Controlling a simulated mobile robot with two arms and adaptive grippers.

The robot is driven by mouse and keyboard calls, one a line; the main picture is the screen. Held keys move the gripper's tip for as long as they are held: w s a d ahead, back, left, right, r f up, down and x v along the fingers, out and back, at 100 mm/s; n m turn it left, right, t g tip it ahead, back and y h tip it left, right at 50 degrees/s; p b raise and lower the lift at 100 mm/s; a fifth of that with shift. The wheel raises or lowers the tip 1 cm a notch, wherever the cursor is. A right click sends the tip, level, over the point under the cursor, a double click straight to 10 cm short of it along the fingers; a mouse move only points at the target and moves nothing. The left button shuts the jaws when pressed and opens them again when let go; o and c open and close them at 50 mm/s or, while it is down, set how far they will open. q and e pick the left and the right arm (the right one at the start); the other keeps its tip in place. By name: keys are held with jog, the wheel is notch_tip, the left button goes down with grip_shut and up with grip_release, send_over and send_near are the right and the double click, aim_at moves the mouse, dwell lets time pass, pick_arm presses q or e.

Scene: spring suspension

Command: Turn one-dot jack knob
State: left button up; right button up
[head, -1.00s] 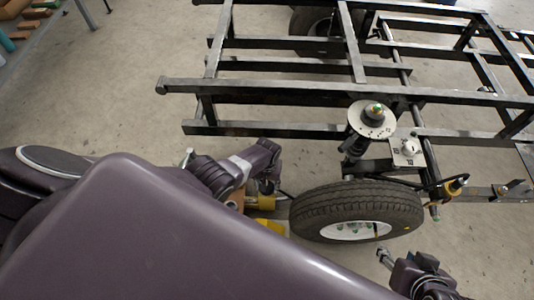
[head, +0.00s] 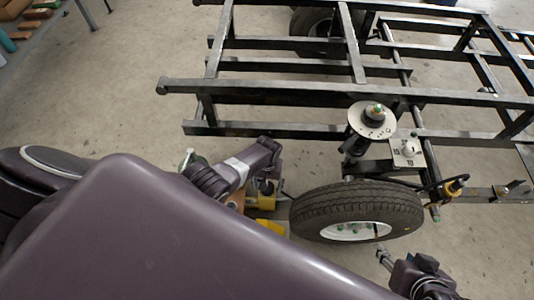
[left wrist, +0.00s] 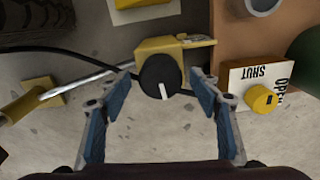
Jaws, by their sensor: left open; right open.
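In the left wrist view, a round black knob (left wrist: 160,76) with a white pointer line sits on a yellow jack body (left wrist: 172,44) with a metal rod. No dot mark can be made out. My left gripper (left wrist: 163,88) is open, with its blue-padded fingers on either side of the knob and a visible gap to each. In the head view the jack's yellow parts (head: 266,228) show on the floor left of the wheel, and my left arm largely hides the jack and gripper. My right gripper (head: 385,258) is at the lower right near the tyre, open and empty.
In the left wrist view, an orange box with a SHUT/OPEN plate (left wrist: 250,74) and yellow knob (left wrist: 261,99) stands close right. A black cable (left wrist: 75,56) passes behind the jack.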

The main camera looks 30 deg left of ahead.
pick_arm(q)
notch_tip(320, 180, up, 11)
dwell(0.8)
jog(key=shift+s+f, duration=0.1)
